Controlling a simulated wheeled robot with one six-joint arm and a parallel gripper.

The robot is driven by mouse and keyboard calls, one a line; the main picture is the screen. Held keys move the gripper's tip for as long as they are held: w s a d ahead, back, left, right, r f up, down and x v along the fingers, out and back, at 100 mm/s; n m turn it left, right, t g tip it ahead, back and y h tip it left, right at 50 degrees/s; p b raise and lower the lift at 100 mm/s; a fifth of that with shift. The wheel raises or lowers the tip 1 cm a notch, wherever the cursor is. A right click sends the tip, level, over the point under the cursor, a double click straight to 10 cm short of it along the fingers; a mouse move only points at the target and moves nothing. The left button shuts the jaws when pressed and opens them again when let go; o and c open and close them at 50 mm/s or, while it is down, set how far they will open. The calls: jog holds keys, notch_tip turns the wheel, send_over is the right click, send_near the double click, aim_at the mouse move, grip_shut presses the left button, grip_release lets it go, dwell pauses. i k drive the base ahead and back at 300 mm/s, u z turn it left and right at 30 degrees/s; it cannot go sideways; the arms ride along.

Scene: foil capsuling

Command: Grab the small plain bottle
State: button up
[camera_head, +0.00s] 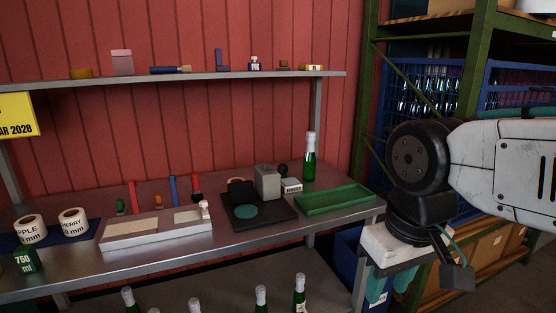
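A green bottle with a pale neck (309,157) stands upright on the steel workbench, behind the green tray. Several more green bottles with pale tops, such as one bottle (300,294) and another bottle (261,299), stand below the bench front, cut off by the picture's lower edge. I cannot tell from this view which is the small plain one.
The bench (170,252) holds a green tray (334,199), a black-based device (258,212), a pale block fixture (155,232) and label rolls (74,221). A shelf (200,78) with small items runs above. A green rack (470,60) with blue crates stands at right.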

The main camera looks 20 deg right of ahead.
aim_at(309, 158)
jog(key=z, duration=0.1)
jog(key=i, duration=0.9)
jog(key=z, duration=0.4)
